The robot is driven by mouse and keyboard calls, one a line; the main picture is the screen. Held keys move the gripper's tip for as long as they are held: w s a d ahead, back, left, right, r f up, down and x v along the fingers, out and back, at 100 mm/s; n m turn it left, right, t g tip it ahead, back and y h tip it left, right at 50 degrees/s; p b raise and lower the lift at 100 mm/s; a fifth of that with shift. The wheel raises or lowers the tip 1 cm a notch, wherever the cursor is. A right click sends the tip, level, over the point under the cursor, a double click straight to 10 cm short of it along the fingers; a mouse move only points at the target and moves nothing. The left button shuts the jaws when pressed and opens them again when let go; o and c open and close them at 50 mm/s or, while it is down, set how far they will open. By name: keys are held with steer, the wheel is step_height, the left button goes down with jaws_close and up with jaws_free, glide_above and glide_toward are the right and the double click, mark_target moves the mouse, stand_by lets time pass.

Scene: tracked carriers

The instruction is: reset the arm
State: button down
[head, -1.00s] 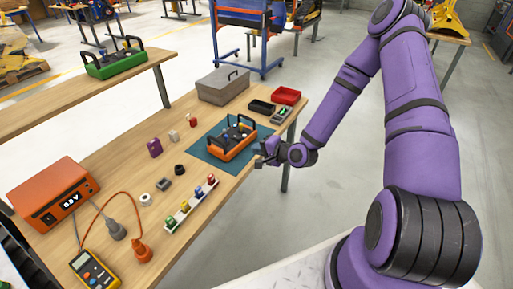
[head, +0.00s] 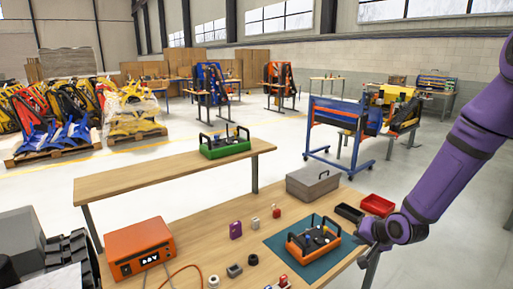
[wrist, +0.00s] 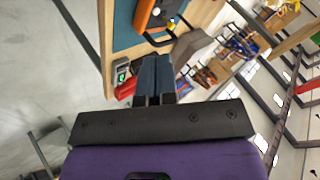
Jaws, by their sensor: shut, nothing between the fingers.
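My gripper (head: 368,240) is at the right end of the near workbench, close to the orange carrier, with my purple arm coming in from the right. In the wrist view my gripper (wrist: 155,62) has its two dark fingers pressed together with nothing between them. The orange carrier (head: 312,243) with black handles stands on a teal mat (head: 278,241). Part of the carrier also shows in the wrist view (wrist: 146,15), just beyond the fingertips. I cannot tell from these views how far the fingers are from its handle.
Behind the carrier are a grey toolbox (head: 313,184), a black bin (head: 349,212) and a red bin (head: 377,205). An orange power supply (head: 141,249) stands at the left. A green carrier (head: 225,144) is on the far bench. Floor right of the bench is clear.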

steer(key=s+d+r+n+g+h, duration=0.1)
steer(key=s+r+n+h, duration=0.1)
steer(key=s+r, duration=0.65)
steer(key=s+d+r+n+g+h, duration=0.1)
steer(key=s+r+h, duration=0.2)
steer(key=r, duration=1)
steer(key=s+a+r+n, duration=0.1)
steer(key=s+r, duration=0.4)
steer(key=s, duration=0.4)
steer(key=s+a+r+n+y, duration=0.1)
steer(key=s+r, duration=0.4)
steer(key=s, duration=0.5)
steer(key=shift+a+g, duration=0.2)
steer(key=shift+g, duration=0.2)
